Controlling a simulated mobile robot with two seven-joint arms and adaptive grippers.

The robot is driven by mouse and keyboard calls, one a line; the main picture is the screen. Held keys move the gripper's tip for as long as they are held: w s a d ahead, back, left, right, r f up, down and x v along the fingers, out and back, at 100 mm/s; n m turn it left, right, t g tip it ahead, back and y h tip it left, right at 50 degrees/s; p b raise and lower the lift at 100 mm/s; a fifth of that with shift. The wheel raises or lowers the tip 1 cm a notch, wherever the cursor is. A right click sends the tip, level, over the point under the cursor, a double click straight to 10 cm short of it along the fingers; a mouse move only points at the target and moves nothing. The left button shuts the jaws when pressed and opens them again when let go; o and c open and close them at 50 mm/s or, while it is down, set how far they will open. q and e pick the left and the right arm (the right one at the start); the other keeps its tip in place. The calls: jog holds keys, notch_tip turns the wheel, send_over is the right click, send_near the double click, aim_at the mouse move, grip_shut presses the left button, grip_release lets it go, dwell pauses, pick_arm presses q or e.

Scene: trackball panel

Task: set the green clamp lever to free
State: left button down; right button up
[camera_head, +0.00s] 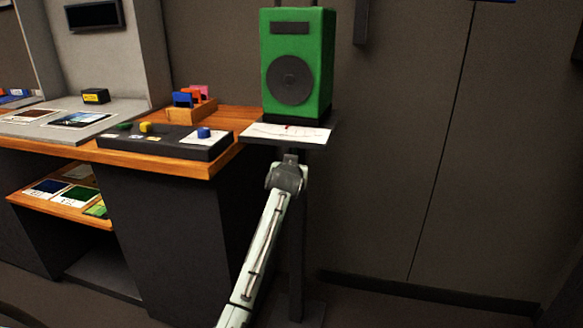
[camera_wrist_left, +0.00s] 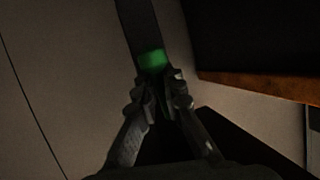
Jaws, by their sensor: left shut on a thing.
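My left gripper (camera_head: 290,160) is at the dark column of the speaker stand, just under its top plate. In the left wrist view its two fingers (camera_wrist_left: 158,82) are close together at a small green piece, which appears to be the green clamp lever (camera_wrist_left: 152,62), against a dark upright. The fingers are shut on it. The lever is dim and blurred, so its setting cannot be told. In the head view the lever is hidden behind my gripper. My right gripper is in neither view.
A green loudspeaker (camera_head: 321,62) stands on the stand's top plate above my gripper, with a white sheet (camera_head: 285,134) in front. To the left, a desk (camera_head: 222,160) carries a dark panel (camera_head: 178,144) with coloured knobs and a wooden holder (camera_head: 190,114). Right of the stand, the floor looks clear.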

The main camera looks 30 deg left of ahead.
pick_arm(q)
jog(key=c, duration=1.6)
grip_release()
jog(key=v, duration=1.2)
